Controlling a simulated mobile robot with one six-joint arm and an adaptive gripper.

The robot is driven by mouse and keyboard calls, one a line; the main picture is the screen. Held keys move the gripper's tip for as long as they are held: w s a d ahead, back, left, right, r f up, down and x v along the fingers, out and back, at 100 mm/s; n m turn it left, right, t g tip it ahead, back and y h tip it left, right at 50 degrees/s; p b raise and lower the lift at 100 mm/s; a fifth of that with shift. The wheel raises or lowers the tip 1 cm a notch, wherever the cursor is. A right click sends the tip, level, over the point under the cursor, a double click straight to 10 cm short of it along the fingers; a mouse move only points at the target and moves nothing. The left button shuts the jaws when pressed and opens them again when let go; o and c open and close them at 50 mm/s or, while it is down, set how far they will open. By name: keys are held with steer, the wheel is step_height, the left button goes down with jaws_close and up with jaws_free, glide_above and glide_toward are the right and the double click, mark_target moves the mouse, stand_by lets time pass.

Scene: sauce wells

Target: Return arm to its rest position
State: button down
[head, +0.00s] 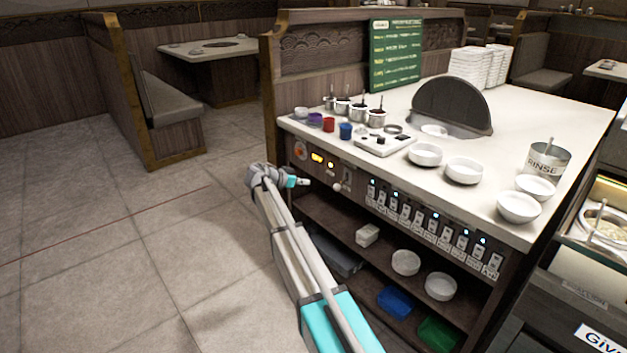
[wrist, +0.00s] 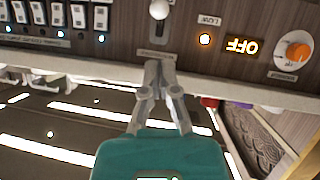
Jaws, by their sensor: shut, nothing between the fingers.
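My gripper (wrist: 157,68) is shut and empty in the wrist view. Whether the fingertips touch the panel, I cannot tell. In the head view my arm (head: 290,240) reaches up from the bottom to the left front corner of the counter, with its wrist beside the panel. The fingers are too small to make out clearly there.
The counter (head: 520,222) holds white bowls (head: 464,170), small cups, sauce pots and a rinse can (head: 548,162). Its front has a row of switches, an orange knob (wrist: 299,50) and an OFF display (wrist: 242,46). Shelves below hold bowls and bins. The tiled floor (head: 120,250) at left is clear.

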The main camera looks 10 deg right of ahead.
steer(key=shift+s+a+r, duration=0.1)
steer(key=shift+a, duration=0.3)
steer(key=s+a+f+n+g+y, duration=0.1)
steer(key=s+f+n+y, duration=0.3)
steer(key=s, duration=0.9)
steer(key=s+a+f+n+g+y, duration=0.1)
steer(key=s+f+n+g+y, duration=0.2)
steer(key=s, duration=1)
steer(key=s+a+f+n+y, duration=0.1)
steer(key=s+f+n+y, duration=0.35)
steer(key=s, duration=0.95)
step_height(320, 180, up, 29)
steer(key=y+p, duration=0.1)
steer(key=p, duration=2.7)
steer(key=shift+n+p, duration=0.3)
steer(key=shift+n, duration=0.05)
